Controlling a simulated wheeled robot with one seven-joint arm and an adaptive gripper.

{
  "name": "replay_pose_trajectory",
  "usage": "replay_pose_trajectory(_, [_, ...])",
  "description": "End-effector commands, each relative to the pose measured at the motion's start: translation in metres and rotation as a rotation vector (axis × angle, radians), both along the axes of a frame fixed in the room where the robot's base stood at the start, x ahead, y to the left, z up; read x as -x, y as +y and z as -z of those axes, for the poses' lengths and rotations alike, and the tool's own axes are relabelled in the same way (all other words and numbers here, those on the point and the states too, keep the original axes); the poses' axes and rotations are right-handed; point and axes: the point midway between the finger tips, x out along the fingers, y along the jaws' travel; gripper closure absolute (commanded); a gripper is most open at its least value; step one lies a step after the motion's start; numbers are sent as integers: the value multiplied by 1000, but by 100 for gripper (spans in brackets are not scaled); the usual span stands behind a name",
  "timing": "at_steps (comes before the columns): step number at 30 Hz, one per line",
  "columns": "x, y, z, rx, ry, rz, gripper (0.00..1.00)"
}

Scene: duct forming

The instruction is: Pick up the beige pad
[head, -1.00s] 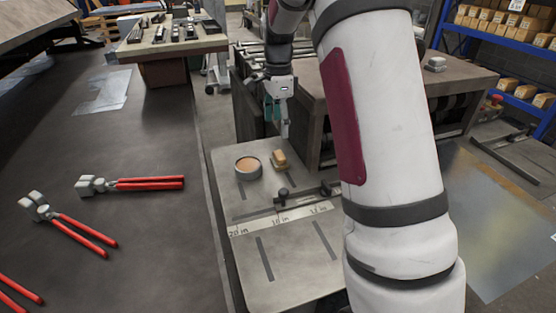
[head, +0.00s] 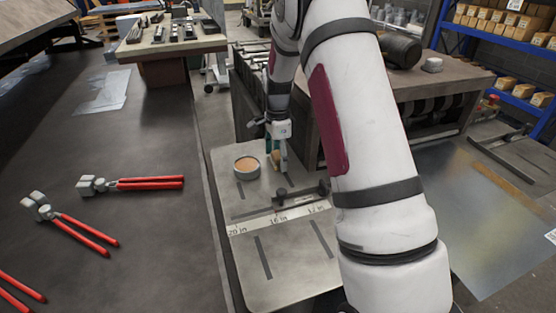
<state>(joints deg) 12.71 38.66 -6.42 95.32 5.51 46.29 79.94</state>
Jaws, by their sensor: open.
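The beige pad (head: 275,158) is a small tan block lying on the grey metal plate. It is mostly hidden behind my gripper. My gripper (head: 277,162) points down over the pad, with its fingers open and one on either side of it as seen here. Whether the fingers touch the pad cannot be told.
A round tin (head: 247,168) with tan contents stands just left of the pad on the plate (head: 285,255). A ruled bar with a dark stop (head: 300,194) lies in front. Red-handled tongs (head: 150,183) lie on the dark bench at left, and a wooden workbench (head: 440,85) stands behind.

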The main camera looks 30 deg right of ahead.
Motion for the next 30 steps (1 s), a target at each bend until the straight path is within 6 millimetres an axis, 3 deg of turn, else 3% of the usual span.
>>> replay_pose_trajectory(5, [0, 0, 0, 0, 0, 0, 27])
replay_pose_trajectory(12, [0, 0, 0, 0, 0, 0, 79])
replay_pose_trajectory(15, [0, 0, 0, 0, 0, 0, 84])
replay_pose_trajectory(23, [0, 0, -2, 0, 0, 0, 84])
replay_pose_trajectory(30, [-1, 1, -23, 1, -3, -1, 84])
